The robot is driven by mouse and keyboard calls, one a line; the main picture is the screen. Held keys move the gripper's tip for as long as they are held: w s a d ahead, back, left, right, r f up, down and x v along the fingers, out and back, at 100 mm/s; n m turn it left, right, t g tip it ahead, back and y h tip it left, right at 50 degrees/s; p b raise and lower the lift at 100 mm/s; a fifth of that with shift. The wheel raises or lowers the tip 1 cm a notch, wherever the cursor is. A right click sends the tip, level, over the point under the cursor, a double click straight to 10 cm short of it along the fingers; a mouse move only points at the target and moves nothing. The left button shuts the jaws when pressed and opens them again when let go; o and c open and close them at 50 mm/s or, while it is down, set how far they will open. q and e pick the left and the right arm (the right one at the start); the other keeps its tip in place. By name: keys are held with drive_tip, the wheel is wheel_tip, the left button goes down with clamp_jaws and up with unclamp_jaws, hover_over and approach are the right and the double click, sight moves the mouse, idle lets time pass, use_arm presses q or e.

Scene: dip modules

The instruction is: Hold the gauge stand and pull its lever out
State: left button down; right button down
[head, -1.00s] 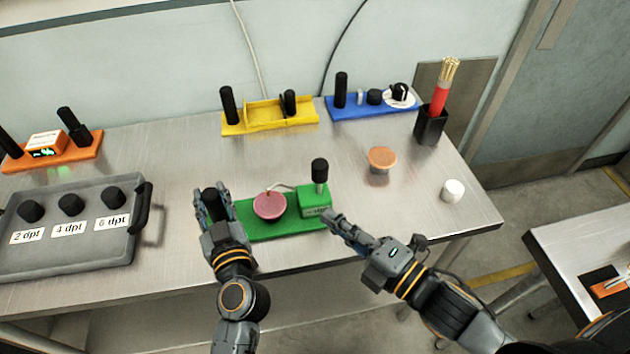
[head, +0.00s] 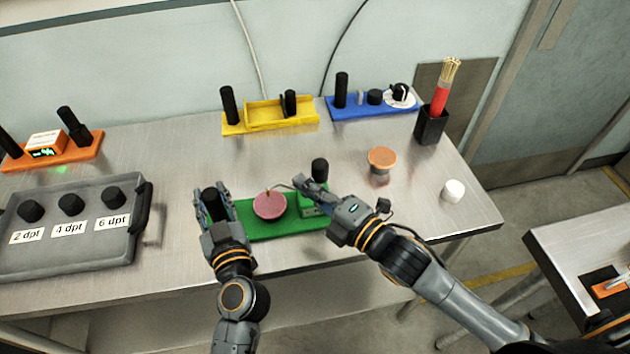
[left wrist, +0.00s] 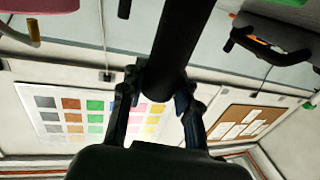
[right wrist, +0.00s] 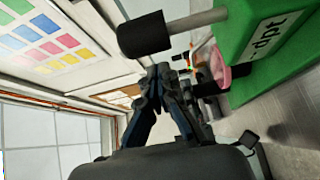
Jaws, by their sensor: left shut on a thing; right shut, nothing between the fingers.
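The green gauge stand (head: 283,224) lies on the steel table. It carries a pink round disc (head: 269,205) and a green block at its right end. A black knob (head: 320,167) stands above the block; in the right wrist view the black knob (right wrist: 145,36) sits on a metal rod. My left gripper (head: 212,197) is shut on the stand's black post (left wrist: 180,45), at the left end. My right gripper (head: 303,183) is shut and empty, its fingertips beside the block and below the knob. It hides part of the block in the head view.
A grey tray (head: 75,250) with several black knobs is at the left. An orange-topped knob (head: 382,158) and a white cap (head: 453,190) stand at the right. Yellow (head: 270,122) and blue (head: 372,105) stands are at the back, beside a black cup (head: 430,126) with sticks.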

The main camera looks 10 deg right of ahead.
sight(327, 173)
use_arm(q)
drive_tip(key=shift+d, duration=0.1)
use_arm(e)
drive_tip(key=shift+w+d, duration=0.15)
drive_tip(key=shift+d, duration=0.8)
drive_tip(key=shift+d+m, duration=0.35)
drive_tip(key=shift+m, duration=0.15)
drive_tip(key=d+m+t, duration=0.1)
drive_tip(key=m, duration=0.1)
drive_tip(key=d+m+t, duration=0.1)
drive_tip(key=m+t, duration=0.1)
drive_tip(key=shift+d+f+y, duration=0.1)
drive_tip(key=shift+d+y, duration=0.3)
drive_tip(key=shift+d+f+m+t, duration=0.25)
drive_tip(key=shift+d+m+t, duration=0.25)
drive_tip(key=shift+d+m, duration=0.45)
drive_tip(key=shift+f, duration=0.1)
